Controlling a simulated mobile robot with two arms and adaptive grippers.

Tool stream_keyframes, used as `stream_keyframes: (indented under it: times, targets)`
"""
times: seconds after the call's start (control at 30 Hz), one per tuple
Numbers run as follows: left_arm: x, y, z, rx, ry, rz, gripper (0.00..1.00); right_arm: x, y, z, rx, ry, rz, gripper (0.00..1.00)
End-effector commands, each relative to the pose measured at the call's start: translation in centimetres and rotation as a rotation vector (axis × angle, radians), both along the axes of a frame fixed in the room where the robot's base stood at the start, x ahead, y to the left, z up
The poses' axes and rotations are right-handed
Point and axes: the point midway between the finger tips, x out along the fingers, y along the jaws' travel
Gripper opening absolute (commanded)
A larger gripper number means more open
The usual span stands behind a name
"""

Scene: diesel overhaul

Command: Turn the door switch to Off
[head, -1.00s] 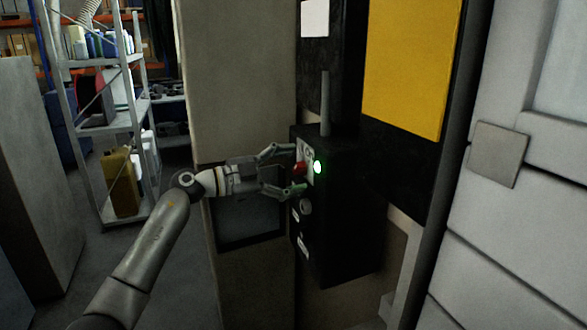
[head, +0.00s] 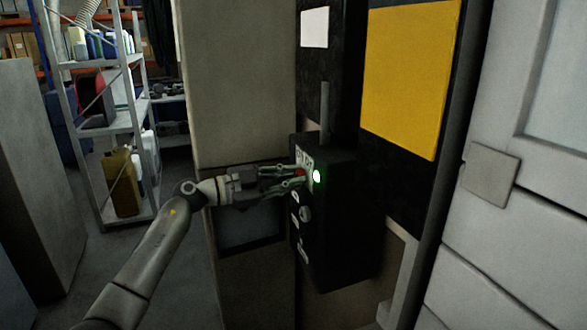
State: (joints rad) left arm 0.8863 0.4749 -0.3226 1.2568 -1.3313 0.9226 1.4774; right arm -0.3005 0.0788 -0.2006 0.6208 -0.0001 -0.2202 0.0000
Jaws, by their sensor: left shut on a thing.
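The door switch is a black box (head: 345,225) on the wall, with a red knob (head: 299,172) on its left-hand face. A green lamp (head: 317,176) glows beside the knob. My left gripper (head: 300,176) comes in from the left and is shut on the red knob, its fingers above and below it. The fingers hide part of the knob, so its exact turn angle cannot be told. A grey round knob (head: 305,213) and small white labels sit lower on the same face. My right gripper is not in view.
A beige pillar (head: 237,90) stands just left of the box. A yellow panel (head: 410,80) hangs above right, and a pale door (head: 530,190) fills the right side. A metal shelf (head: 125,130) with containers stands at the far left.

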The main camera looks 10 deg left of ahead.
Motion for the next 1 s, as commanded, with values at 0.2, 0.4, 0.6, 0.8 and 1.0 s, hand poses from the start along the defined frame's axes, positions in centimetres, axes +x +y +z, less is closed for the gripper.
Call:
stream_keyframes:
  times: [0.2,0.4,0.6,0.8,1.0]
  targets:
    - [0.0,0.0,0.6,-0.073,0.114,0.000,0.07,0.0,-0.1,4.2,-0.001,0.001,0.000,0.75]
    - [0.1,0.1,-0.1,-0.153,0.234,0.001,0.07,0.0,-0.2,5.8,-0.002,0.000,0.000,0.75]
    - [0.1,0.1,-0.1,-0.303,0.453,0.001,0.07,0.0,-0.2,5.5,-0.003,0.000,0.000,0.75]
    - [0.2,0.2,-0.1,-0.453,0.676,0.001,0.07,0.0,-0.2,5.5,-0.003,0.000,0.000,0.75]
    - [0.3,0.2,-0.2,-0.607,0.907,0.001,0.07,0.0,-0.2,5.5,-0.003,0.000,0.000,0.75]
